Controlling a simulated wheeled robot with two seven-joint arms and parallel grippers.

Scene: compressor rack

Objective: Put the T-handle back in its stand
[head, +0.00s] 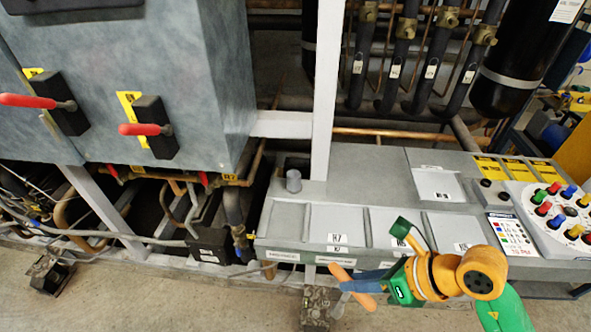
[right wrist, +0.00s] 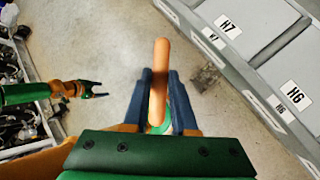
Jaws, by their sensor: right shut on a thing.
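The orange T-handle (head: 364,300) is in my right gripper (head: 352,284), in front of the grey bench. In the right wrist view the orange bar (right wrist: 160,62) lies between the two blue fingers of my right gripper (right wrist: 160,75), which are shut on it, and points away from the palm. A small grey upright cylinder (head: 293,181) on the bench's back left may be the stand; I cannot tell for certain. My left gripper (right wrist: 98,88) shows only in the right wrist view, open and empty.
The grey bench (head: 275,215) has shallow compartments labelled H7 and H6. A panel of coloured knobs (head: 562,212) is at right. A cabinet with red-handled switches (head: 145,129) stands left. Dark pipes and a white post (head: 325,95) rise behind. Open floor lies in front.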

